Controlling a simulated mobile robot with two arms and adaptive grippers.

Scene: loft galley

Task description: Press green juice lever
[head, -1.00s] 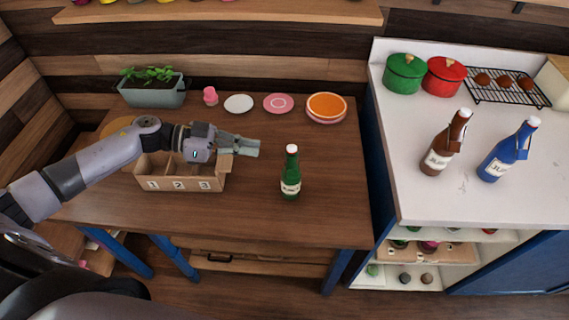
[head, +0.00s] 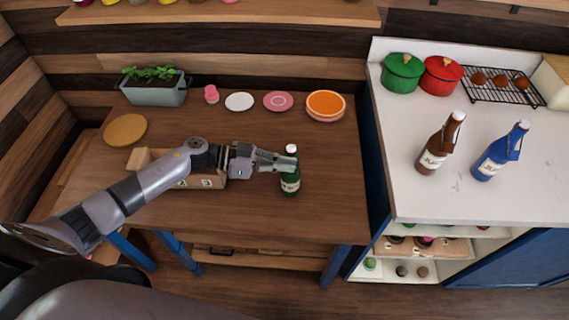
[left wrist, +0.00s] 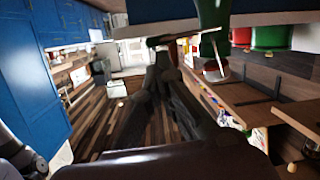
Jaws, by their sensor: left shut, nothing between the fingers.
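The green juice bottle (head: 290,184) stands upright on the wooden table, with a white cap and a white label. My left gripper (head: 288,163) is shut and empty, with its fingertips at the upper part of this bottle, overlapping it below the cap. I cannot tell whether they touch. In the left wrist view the closed fingers (left wrist: 165,75) point up the picture, and green bottle parts (left wrist: 212,14) show just beyond them at the top. A lever on the green bottle cannot be clearly made out. My right gripper is not in view.
A numbered cardboard box (head: 205,181) is partly behind my left arm. Plates (head: 326,104) and a planter (head: 155,92) line the table's back. Brown (head: 437,150) and blue (head: 500,155) bottles stand on the white counter (head: 420,195). The table right of the green bottle is clear.

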